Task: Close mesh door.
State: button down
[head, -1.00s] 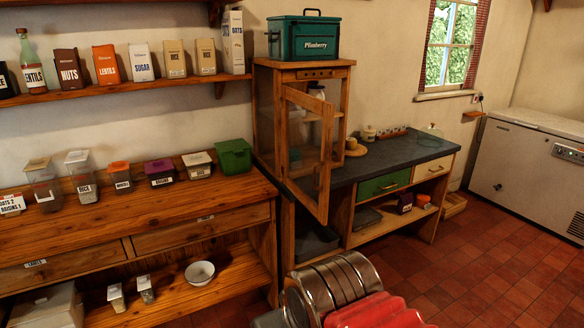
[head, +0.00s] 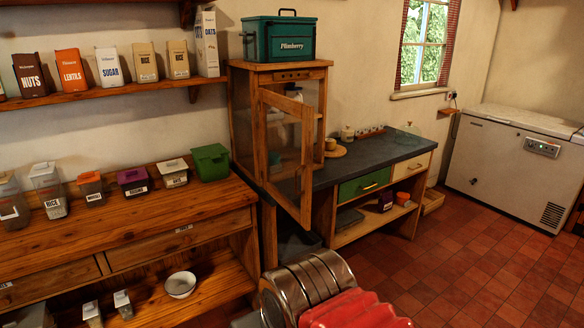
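The mesh door (head: 285,150) is a wooden frame with dark mesh on a small pine cabinet (head: 321,92), which stands on the dark worktop against the wall. The door stands open and swings out toward me. Its near upright edge (head: 307,175) juts past the worktop's front, with the low corner pointing down. The cabinet's inside shows partly behind the door, with a shelf and a pale item. My arm (head: 315,285), silver and red, shows at the bottom of the view, below and apart from the door. My gripper's fingertips are not in view.
A green tin box (head: 280,38) sits on top of the cabinet. A pine sideboard (head: 130,225) with jars stands on the left. Small items and a green drawer (head: 364,185) are right of the door. Red tiled floor (head: 470,260) is clear on the right.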

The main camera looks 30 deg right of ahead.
aim_at(305, 112)
jog(key=i, duration=0.85)
jog(key=u, duration=0.05)
